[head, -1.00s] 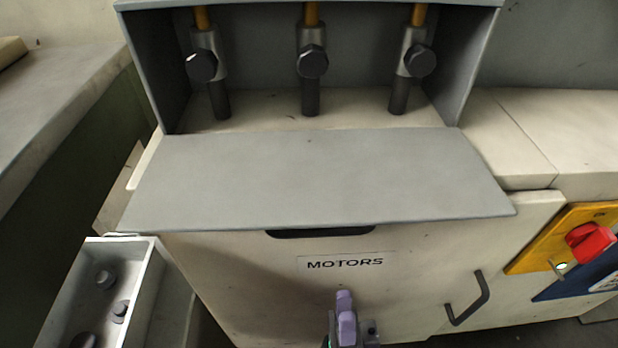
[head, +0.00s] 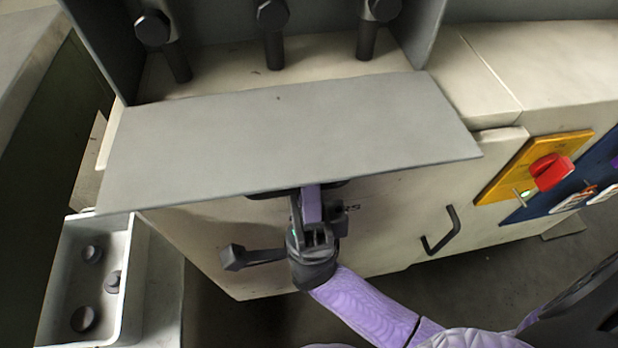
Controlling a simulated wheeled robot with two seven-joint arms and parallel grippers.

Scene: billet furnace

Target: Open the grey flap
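The grey flap (head: 285,140) lies folded out, nearly level, in front of the grey housing. Its front edge overhangs the beige cabinet front. Three dark rods with black knobs (head: 270,15) show in the open housing behind it. My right gripper (head: 309,195) is just under the flap's front edge, by the dark slot (head: 262,194) in the cabinet front. Its purple fingertips are partly hidden by the flap, so I cannot tell if they touch it or how far apart they are. My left gripper is not in view.
A light tray (head: 130,275) with several dark round pieces stands at lower left. A black handle (head: 441,232) sticks out of the cabinet front. A red switch (head: 551,171) on a yellow plate is at right. Dark floor shows at lower right.

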